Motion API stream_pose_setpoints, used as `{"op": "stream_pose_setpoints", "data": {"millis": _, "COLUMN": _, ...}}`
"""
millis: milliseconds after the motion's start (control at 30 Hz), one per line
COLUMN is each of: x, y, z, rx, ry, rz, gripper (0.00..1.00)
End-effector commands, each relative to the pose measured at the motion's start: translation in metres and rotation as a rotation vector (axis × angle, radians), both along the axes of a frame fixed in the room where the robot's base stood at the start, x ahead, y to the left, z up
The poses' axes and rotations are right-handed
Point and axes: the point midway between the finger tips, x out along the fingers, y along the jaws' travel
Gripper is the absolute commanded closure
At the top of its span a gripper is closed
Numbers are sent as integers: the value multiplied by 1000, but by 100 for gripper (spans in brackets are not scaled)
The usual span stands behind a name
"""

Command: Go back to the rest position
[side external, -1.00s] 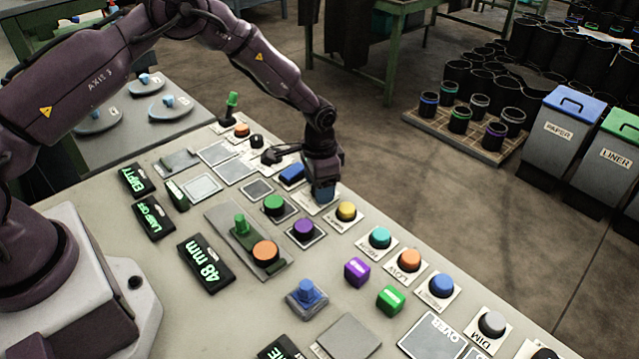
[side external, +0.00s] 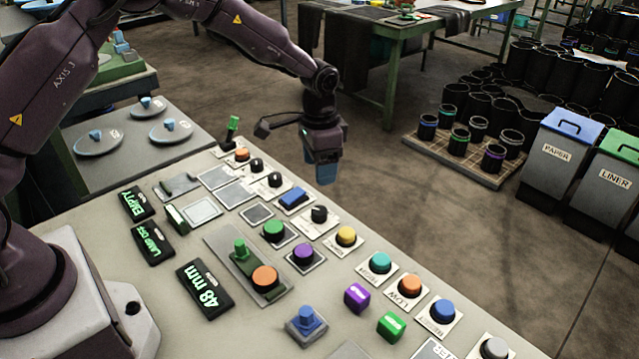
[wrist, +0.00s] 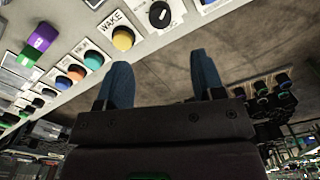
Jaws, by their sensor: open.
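My gripper (side external: 325,172) hangs in the air above the far edge of the control panel (side external: 190,268). It is apart from every control. In the wrist view its two blue fingertips (wrist: 163,85) stand wide apart with nothing between them. A black knob (side external: 319,214) on a white plate lies below it on the panel. The knob also shows in the wrist view (wrist: 160,15), with a yellow button (wrist: 123,38) marked WAKE beside it.
The panel holds several buttons, a green lever (side external: 240,250) and displays, one reading 48 mm (side external: 204,288). Beyond it is open floor. A pallet of black sleeves (side external: 460,150) and the PAPER bin (side external: 560,155) stand at right. A green table (side external: 400,30) is behind.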

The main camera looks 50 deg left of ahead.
Motion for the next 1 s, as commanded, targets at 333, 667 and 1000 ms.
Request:
{"op": "stream_pose_setpoints", "data": {"millis": 333, "x": 0, "y": 0, "z": 13, "rx": 0, "ry": 0, "rz": 0, "gripper": 38}}
{"op": "stream_pose_setpoints", "data": {"millis": 667, "x": -25, "y": -1, "z": 2, "rx": -5, "ry": 64, "rz": 61, "gripper": 38}}
{"op": "stream_pose_setpoints", "data": {"millis": 1000, "x": -108, "y": 8, "z": 95, "rx": 28, "ry": 12, "rz": 206, "gripper": 38}}
